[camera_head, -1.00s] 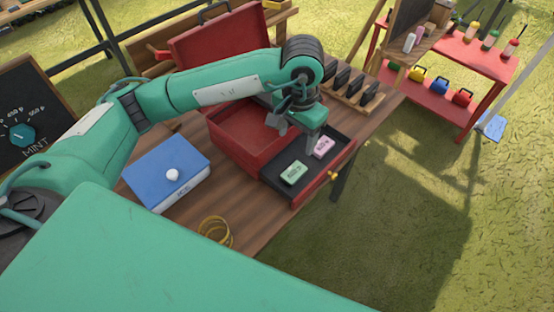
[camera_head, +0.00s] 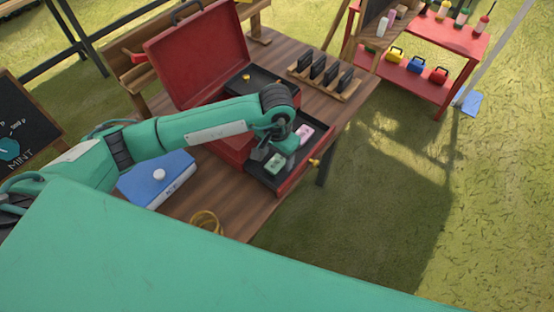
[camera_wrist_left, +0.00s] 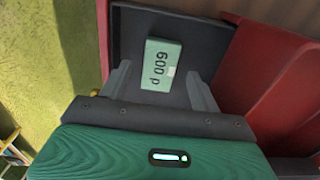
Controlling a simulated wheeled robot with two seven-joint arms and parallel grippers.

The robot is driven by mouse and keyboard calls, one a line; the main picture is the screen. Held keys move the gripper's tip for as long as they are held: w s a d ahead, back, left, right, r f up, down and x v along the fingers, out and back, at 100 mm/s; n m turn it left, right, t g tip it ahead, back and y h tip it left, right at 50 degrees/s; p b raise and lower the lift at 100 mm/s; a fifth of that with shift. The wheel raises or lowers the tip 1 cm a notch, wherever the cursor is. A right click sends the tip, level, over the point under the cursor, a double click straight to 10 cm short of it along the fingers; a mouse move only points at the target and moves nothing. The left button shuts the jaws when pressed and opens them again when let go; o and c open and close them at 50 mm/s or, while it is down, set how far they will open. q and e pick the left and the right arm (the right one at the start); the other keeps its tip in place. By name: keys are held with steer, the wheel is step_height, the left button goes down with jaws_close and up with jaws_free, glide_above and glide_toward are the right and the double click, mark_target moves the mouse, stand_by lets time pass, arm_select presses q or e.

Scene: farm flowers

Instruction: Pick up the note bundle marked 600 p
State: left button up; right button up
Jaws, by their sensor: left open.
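The green note bundle marked 600 p (camera_wrist_left: 160,65) lies flat in the black-lined drawer of the red box. In the head view the green bundle (camera_head: 275,164) is partly covered by my left gripper (camera_head: 270,153). In the left wrist view my left gripper (camera_wrist_left: 158,75) is open, with one finger on each side of the bundle's near part. There is a gap between the bundle and each finger, and the gripper looks empty. A pink note bundle (camera_head: 304,132) lies in the same drawer, farther back. My right gripper is not in view.
The red box's lid (camera_head: 197,58) stands open behind my left arm. A blue box with a white knob (camera_head: 158,174), a yellow coil (camera_head: 205,221) and a rack of black items (camera_head: 335,75) are on the wooden table.

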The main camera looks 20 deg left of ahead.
arm_select(q)
steer(key=shift+f, duration=0.85)
steer(key=c, duration=1)
steer(key=shift+c, duration=0.4)
steer(key=shift+r, duration=0.15)
